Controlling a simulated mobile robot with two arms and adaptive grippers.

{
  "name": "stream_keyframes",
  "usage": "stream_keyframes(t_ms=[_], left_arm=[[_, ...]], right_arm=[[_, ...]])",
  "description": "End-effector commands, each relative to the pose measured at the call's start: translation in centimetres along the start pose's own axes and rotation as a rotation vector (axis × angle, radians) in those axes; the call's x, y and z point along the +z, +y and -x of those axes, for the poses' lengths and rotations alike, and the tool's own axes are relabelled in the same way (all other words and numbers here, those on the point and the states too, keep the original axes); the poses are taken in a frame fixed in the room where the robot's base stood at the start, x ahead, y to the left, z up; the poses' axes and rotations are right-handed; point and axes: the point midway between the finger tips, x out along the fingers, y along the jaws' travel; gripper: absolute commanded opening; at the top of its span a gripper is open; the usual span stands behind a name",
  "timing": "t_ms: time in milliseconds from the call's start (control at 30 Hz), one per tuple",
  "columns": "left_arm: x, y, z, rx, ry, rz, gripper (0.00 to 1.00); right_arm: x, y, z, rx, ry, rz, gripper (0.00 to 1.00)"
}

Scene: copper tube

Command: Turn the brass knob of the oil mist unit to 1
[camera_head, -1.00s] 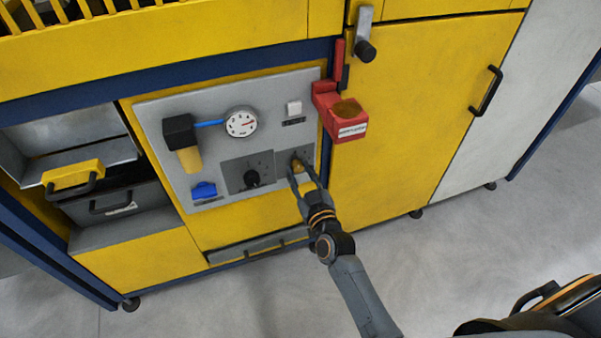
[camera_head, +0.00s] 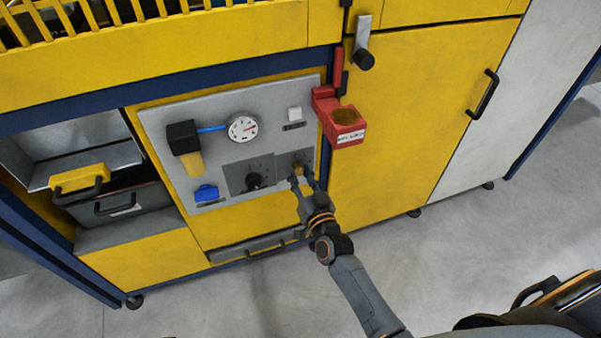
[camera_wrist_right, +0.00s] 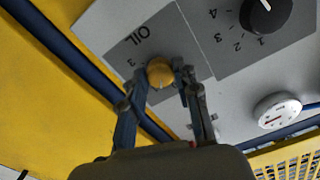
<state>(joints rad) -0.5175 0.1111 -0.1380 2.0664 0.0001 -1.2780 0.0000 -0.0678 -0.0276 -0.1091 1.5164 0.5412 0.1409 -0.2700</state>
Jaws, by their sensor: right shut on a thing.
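The brass knob (camera_wrist_right: 160,73) sits on a dark grey plate marked OIL, upside down in the right wrist view. A printed 3 shows beside it; other marks there are hidden or too small to read. My right gripper (camera_wrist_right: 162,82) has its two fingers on either side of the knob, shut on it. In the head view the brass knob (camera_head: 298,167) shows between the fingertips of my right gripper (camera_head: 305,182), at the lower right of the grey panel (camera_head: 220,145). My left gripper is not in view.
A black knob (camera_head: 253,180) with a numbered dial is left of the brass one. A pressure gauge (camera_head: 242,128) is above. A red holder (camera_head: 338,115) juts out at upper right of the panel. The floor in front is clear.

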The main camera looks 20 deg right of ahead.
Motion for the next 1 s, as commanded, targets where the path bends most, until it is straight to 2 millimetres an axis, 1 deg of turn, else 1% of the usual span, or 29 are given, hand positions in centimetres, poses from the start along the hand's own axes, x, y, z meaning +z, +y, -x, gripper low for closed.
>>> stream_keyframes(t_ms=[200,433,667,1000], left_arm=[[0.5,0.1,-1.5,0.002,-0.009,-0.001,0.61],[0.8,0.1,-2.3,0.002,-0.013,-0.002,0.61],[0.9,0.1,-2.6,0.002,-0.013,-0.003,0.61],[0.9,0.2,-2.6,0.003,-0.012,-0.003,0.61]], right_arm=[[-0.1,0.0,0.0,0.000,0.001,-0.149,0.00],[-0.1,0.0,-0.1,0.000,0.003,-0.247,0.00],[-0.1,0.0,-0.1,0.000,0.003,-0.286,0.00],[-0.1,0.0,-0.1,0.000,0.003,-0.289,0.00]])
